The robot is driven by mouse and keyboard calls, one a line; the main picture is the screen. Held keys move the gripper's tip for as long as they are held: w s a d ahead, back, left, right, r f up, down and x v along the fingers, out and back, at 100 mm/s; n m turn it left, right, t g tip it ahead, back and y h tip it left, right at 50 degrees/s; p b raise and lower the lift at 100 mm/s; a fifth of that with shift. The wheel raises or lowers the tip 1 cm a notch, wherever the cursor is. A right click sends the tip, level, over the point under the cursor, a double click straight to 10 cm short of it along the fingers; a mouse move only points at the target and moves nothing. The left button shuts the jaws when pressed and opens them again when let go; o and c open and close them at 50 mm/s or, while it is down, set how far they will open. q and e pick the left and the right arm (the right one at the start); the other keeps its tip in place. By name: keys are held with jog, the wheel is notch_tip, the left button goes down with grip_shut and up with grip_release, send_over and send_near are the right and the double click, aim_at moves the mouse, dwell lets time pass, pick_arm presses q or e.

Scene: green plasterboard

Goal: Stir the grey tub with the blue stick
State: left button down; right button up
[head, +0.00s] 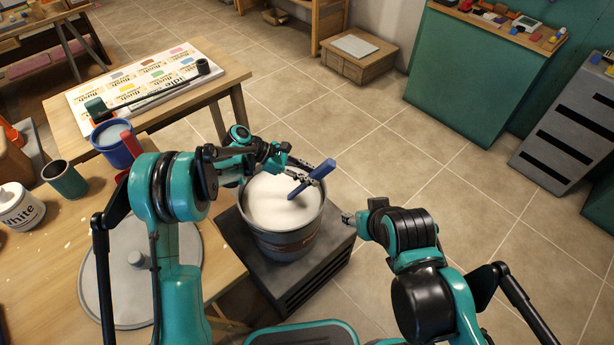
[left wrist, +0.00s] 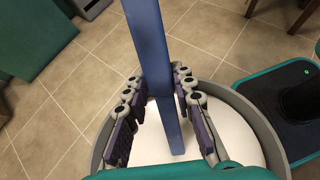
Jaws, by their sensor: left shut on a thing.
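The grey tub (head: 288,238) stands on a dark box and holds white, smooth-looking contents; its rim shows in the left wrist view (left wrist: 262,128). The blue stick (head: 318,174) is tilted over the tub, its upper end toward the right rim. My left gripper (head: 308,180) is shut on the blue stick above the tub. In the left wrist view, the stick (left wrist: 150,50) runs between the two fingers (left wrist: 162,98), its lower end against the white. I cannot tell how deep it goes. My right gripper (head: 350,218) is just right of the tub, apart from it; its fingers are too small to read.
The dark box (head: 318,285) carries the tub. The wooden table (head: 60,255) on the left holds a round grey lid (head: 150,285), a blue pot (head: 118,148), a green cup (head: 65,180) and a white pot (head: 20,208).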

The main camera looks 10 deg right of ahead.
aim_at(329, 161)
pick_arm(q)
jog(key=shift+s+d+r+p, duration=0.15)
jog(key=shift+d+r+p, duration=0.6)
jog(key=shift+r, duration=0.5)
jog(key=shift+s+d+r+p, duration=0.2)
jog(key=shift+d+r+p, duration=0.4)
jog(key=shift+d+r, duration=0.45)
jog(key=shift+s+d+r+p, duration=0.15)
jog(key=shift+d+r+p, duration=0.5)
jog(key=shift+r, duration=0.75)
jog(key=shift+r, duration=0.1)
jog(key=shift+r+p, duration=1.55)
jog(key=shift+r, duration=0.9)
